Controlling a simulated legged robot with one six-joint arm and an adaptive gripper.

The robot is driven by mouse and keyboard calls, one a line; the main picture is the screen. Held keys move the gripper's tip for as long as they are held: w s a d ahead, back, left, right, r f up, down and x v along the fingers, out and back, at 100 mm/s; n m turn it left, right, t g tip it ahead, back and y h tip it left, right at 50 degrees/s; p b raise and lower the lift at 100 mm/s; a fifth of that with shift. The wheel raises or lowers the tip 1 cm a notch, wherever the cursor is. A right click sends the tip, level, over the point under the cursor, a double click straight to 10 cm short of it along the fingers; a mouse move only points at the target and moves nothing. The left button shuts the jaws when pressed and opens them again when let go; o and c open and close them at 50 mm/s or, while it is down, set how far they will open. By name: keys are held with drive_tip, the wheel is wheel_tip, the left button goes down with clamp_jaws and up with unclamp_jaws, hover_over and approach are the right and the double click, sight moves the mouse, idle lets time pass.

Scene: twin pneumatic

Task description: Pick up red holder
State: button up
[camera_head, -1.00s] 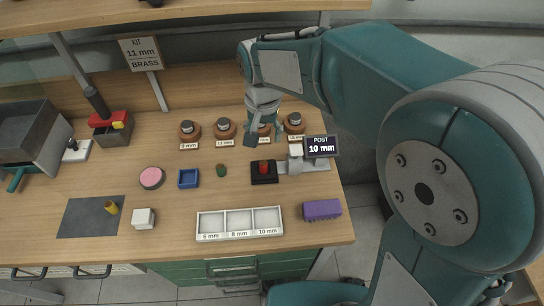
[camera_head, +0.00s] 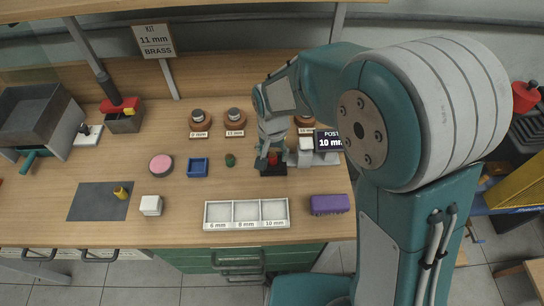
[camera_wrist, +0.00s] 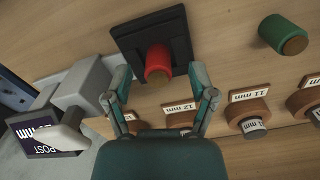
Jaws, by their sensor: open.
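The red holder (camera_wrist: 158,62) is a short red cylinder with a brown end, standing in a square black base (camera_wrist: 128,38) on the wooden bench. In the head view the red holder (camera_head: 272,159) shows only in part, behind my fingers. My gripper (camera_wrist: 160,76) is open, with one finger on each side of the red holder in the wrist view. In the head view my gripper (camera_head: 271,155) is right at the black base. Whether a finger touches the holder I cannot tell.
The grey fixture (camera_head: 305,156) with the "POST 10 mm" sign (camera_head: 331,140) stands close to the right. A green cylinder (camera_head: 230,160) and blue tray (camera_head: 198,167) lie left. Labelled round stands (camera_head: 235,122) are behind. A white tray (camera_head: 246,224) and purple block (camera_head: 329,204) are in front.

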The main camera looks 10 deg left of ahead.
drive_tip(key=shift+f, duration=0.15)
drive_tip(key=shift+c, duration=0.3)
clamp_jaws()
